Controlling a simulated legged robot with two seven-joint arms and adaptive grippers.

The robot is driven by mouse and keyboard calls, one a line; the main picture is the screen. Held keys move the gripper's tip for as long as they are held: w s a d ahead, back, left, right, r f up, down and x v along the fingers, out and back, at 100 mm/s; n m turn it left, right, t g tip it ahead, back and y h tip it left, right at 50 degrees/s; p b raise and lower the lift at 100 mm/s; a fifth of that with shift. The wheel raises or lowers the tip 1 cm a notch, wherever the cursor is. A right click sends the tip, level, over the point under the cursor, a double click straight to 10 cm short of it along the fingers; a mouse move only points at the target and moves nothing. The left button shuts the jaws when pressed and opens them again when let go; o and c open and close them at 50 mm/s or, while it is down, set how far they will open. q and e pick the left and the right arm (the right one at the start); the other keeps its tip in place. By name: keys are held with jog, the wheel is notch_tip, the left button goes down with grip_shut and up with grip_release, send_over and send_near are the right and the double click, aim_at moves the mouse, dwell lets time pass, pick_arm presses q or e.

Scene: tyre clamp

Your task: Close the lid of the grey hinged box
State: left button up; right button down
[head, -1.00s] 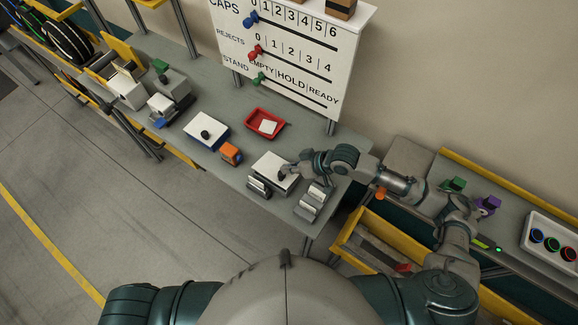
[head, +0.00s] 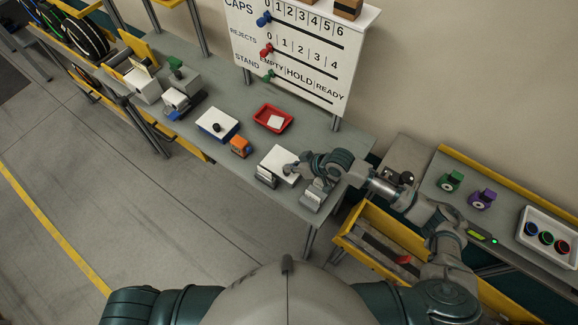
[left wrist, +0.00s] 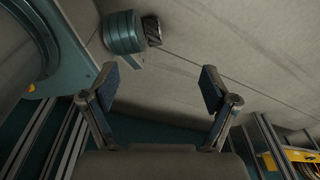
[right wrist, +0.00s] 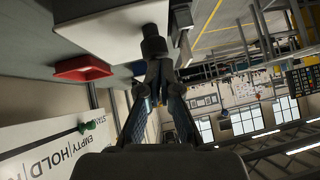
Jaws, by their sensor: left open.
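A pale box with a white top (head: 277,160) stands near the front right of the grey table; I take it for the grey hinged box, though I cannot make out its hinge. Its pale top also shows large in the right wrist view (right wrist: 105,30). My right gripper (head: 289,168) is over its right side. In the right wrist view my right gripper (right wrist: 161,68) has its fingertips drawn together at a black knob (right wrist: 153,44) against the pale surface. My left gripper (left wrist: 158,78) is open and empty, away from the table; the head view does not show it.
A pale ribbed stand (head: 315,198) is close right of the gripper. A white board (head: 300,60) rises behind. A yellow-edged bin (head: 350,247) is at right.

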jog(key=r+p, duration=0.2)
jog(key=r, duration=0.1)
jog(key=r+p, duration=0.1)
jog(key=p, duration=0.1)
jog(key=shift+w+a+r, duration=0.2)
jog(key=shift+w+a, duration=0.05)
jog(key=shift+a, duration=0.1)
pick_arm(q)
jog(key=shift+s+d+r+b, duration=0.15)
jog(key=shift+s+r+b, duration=0.85)
jog(key=shift+r, duration=0.2)
pick_arm(e)
jog(key=s+v, duration=0.1)
jog(key=v, duration=0.8)
jog(key=shift+s, duration=0.25)
jog(key=shift+a, duration=0.15)
